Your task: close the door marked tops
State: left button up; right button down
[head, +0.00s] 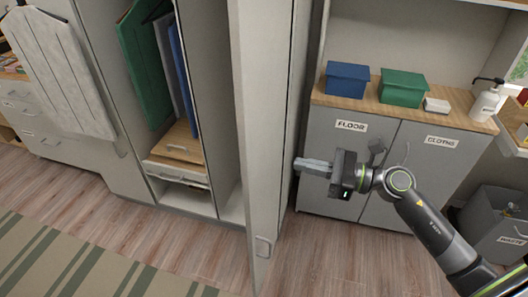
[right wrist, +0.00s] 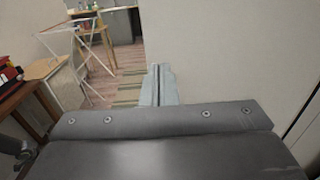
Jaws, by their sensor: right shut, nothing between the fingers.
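A tall pale grey wardrobe door (head: 262,130) stands open in the middle of the head view, swung out toward me. A small handle (head: 262,246) is low on it. No "tops" marking is readable on it. My right gripper (head: 300,165) is shut and empty, to the right of the door, with its fingertips close to the door's right side; I cannot tell whether they touch. In the right wrist view the shut fingers (right wrist: 158,85) point toward a plain pale panel (right wrist: 230,50), which seems to be this door. My left gripper is not in view.
A low cabinet (head: 335,150) marked "floor" and "cloths" stands at right, bearing blue (head: 347,78) and green (head: 403,88) boxes. A waste bin (head: 495,225) stands far right. Floor left of the door is clear.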

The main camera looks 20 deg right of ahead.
aim_at(252, 153)
jog(key=p+x, duration=0.4)
jog(key=x, duration=0.4)
jog(key=shift+w+a+r, duration=0.1)
jog(key=shift+w+a, duration=0.05)
jog(key=shift+p+x, duration=0.3)
jog(key=shift+x, duration=0.45)
